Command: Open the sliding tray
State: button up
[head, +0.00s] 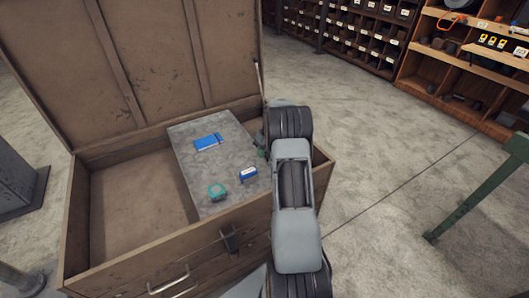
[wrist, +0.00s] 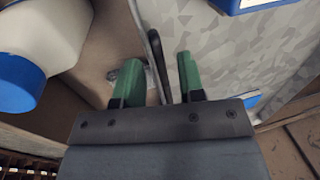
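The sliding tray (head: 190,165) is a grey mottled slab in the right part of an open wooden chest. Its mottled surface also fills the right of the wrist view (wrist: 235,60). A dark curved bar (wrist: 158,55), perhaps a handle, runs along its left edge there. My gripper (wrist: 158,78) has green fingers set apart, with the bar between them and gaps showing on both sides. I cannot tell the bar's depth between the fingers. In the head view my gripper (head: 262,143) is at the tray's right edge, mostly hidden by my arm.
On the tray lie a blue flat item (head: 208,142), a green round item (head: 216,191) and a blue-white item (head: 247,175). The chest's left part (head: 130,205) is empty. The raised lid (head: 150,60) stands behind. A white, blue-ended object (wrist: 45,45) is close in the wrist view.

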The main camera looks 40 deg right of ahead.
notch_tip(320, 180, up, 14)
jog(key=d, duration=0.2)
jog(key=shift+s+d+f, duration=0.25)
jog(key=shift+d, duration=0.1)
dwell(0.7)
